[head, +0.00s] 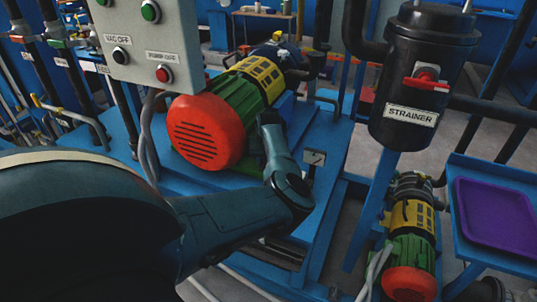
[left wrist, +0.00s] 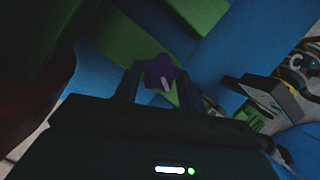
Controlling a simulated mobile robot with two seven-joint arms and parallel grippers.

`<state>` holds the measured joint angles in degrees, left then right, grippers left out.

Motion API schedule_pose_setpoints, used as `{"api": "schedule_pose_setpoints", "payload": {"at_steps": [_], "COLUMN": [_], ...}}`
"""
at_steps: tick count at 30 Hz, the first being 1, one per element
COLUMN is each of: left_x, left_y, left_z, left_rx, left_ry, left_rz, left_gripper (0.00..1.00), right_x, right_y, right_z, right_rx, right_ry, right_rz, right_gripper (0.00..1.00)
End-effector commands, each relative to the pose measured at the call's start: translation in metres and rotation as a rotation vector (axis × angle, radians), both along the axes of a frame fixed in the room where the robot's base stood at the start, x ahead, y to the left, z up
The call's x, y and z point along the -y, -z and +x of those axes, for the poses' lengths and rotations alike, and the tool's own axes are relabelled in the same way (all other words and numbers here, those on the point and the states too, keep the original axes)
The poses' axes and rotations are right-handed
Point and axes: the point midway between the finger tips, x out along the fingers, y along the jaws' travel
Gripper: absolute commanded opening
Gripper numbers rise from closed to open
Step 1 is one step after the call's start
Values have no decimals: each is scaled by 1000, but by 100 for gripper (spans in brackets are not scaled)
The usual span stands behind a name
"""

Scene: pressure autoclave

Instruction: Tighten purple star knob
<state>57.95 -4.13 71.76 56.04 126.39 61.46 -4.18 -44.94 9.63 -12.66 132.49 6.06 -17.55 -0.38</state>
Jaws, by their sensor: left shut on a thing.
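In the left wrist view, a small purple star knob (left wrist: 156,69) sits between the fingertips of my left gripper (left wrist: 160,80). The gripper is shut on the knob, one finger on each side. A pale mark shows on the knob's face. Green and blue metal surfaces lie just behind it. In the head view my left arm reaches past the right side of the big green motor (head: 240,97) with the red end cover (head: 205,132). The knob and the left gripper's fingers are hidden there. My right gripper is in neither view.
A grey control box (head: 150,35) stands at the upper left. A black strainer (head: 415,80) with a red handle is at the right. A smaller motor (head: 408,245) stands below it. A purple tray (head: 500,213) lies on a blue stand at far right. Pipes and blue frames crowd the area.

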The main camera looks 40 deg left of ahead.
Motion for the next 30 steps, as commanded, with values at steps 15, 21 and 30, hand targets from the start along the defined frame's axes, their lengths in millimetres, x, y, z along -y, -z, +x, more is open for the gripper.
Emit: {"api": "schedule_pose_setpoints", "payload": {"at_steps": [15, 21, 30], "left_x": [-1, -1, -1], "left_y": [0, 0, 0], "left_z": [-1, -1, -1], "left_rx": [-1, -1, -2], "left_ry": [169, 172, 172], "left_rz": [-2, -1, -1], "left_gripper": [18, 18, 52], "right_x": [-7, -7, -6], "right_y": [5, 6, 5], "right_z": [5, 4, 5], "right_rx": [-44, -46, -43], "right_ry": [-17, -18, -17], "right_rz": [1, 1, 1], "right_gripper": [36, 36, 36]}}
